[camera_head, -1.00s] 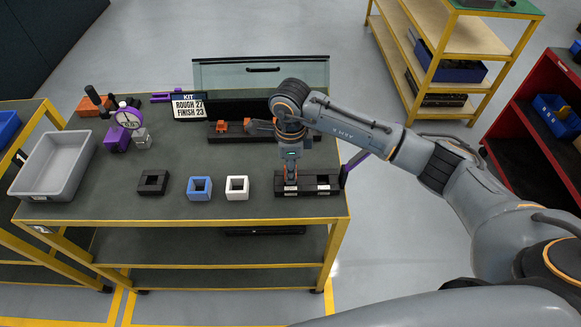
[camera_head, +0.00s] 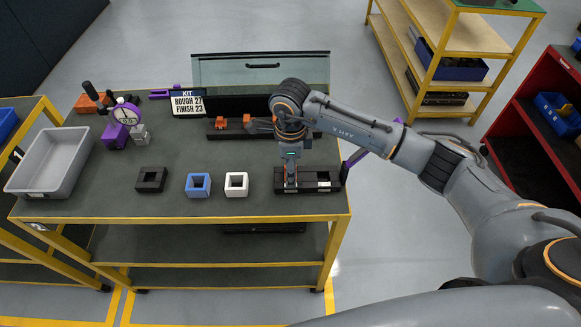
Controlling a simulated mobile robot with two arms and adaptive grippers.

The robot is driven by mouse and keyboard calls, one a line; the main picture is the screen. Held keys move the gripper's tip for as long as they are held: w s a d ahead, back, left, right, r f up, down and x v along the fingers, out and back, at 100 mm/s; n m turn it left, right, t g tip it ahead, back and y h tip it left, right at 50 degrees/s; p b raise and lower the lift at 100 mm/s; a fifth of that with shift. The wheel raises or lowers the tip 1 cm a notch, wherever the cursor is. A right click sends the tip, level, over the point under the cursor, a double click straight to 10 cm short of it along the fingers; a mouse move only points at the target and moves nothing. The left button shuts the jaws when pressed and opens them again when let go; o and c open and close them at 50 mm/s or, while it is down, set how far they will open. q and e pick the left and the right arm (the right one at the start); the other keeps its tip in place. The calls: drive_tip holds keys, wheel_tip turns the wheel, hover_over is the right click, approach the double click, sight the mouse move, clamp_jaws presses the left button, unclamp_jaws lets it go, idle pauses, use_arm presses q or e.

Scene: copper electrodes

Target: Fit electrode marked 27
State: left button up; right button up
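A kit sign (camera_head: 188,102) at the back of the table reads "ROUGH 27" and "FINISH 23". Two copper-orange pieces sit on a dark rack behind my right wrist: a left piece (camera_head: 220,123) and a right piece (camera_head: 247,120). Their markings are too small to read. A black holder (camera_head: 308,188) with two pockets lies at the table's front right. My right gripper (camera_head: 290,182) points down into or just above its left pocket. Its fingertips and anything between them are too small and hidden to make out. My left gripper is out of view.
A black square block (camera_head: 151,187), a blue one (camera_head: 190,193) and a white one (camera_head: 236,192), each with a square opening, stand left of the holder. The table's middle is clear.

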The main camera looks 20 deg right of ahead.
wheel_tip(320, 180, up, 12)
idle(0.6)
